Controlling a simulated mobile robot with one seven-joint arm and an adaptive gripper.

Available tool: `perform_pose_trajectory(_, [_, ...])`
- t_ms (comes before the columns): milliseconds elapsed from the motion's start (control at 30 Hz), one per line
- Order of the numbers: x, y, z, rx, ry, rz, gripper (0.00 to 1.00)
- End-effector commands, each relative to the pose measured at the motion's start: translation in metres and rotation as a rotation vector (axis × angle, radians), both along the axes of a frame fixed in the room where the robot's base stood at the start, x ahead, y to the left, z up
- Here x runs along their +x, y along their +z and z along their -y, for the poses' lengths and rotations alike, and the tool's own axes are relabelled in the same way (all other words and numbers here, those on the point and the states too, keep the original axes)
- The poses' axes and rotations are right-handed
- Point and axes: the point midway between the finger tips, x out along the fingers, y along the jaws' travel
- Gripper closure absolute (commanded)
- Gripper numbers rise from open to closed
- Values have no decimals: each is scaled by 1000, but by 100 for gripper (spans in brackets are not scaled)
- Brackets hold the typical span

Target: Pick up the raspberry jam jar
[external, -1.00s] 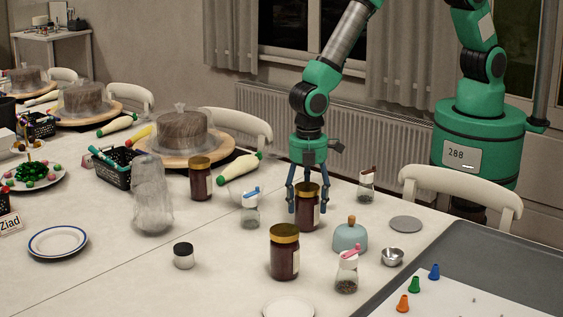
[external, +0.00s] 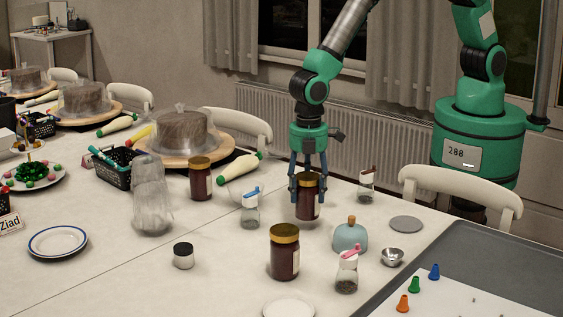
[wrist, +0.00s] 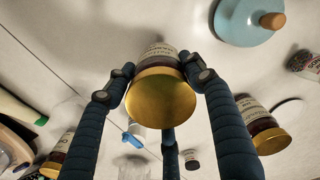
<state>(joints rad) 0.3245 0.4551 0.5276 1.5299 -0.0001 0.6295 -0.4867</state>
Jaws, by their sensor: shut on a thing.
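A dark jam jar with a gold lid (external: 308,203) is in my gripper (external: 307,186), slightly above the white table. The fingers are shut around its upper part, and it hangs upright. Two similar gold-lidded jars stand on the table: one at the front (external: 284,255) and one to the left (external: 200,181). Their flavours cannot be told either.
Near the held jar are a blue dome with a wooden knob (external: 350,237), a blue-topped shaker (external: 250,212), a brown-topped shaker (external: 366,187) and a pink-topped shaker (external: 347,274). A crumpled clear bag (external: 151,195) stands left. A grey tray (external: 480,235) lies right.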

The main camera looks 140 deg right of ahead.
Motion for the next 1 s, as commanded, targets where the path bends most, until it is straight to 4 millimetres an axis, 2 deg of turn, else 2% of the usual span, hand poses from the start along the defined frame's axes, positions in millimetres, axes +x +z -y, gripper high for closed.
perform_pose_trajectory(33, [-2,8,0,-1,0,2,98])
perform_pose_trajectory(700, [-112,17,-36,-1,0,2,98])
perform_pose_trajectory(1000, [-143,19,-46,-1,0,2,98])
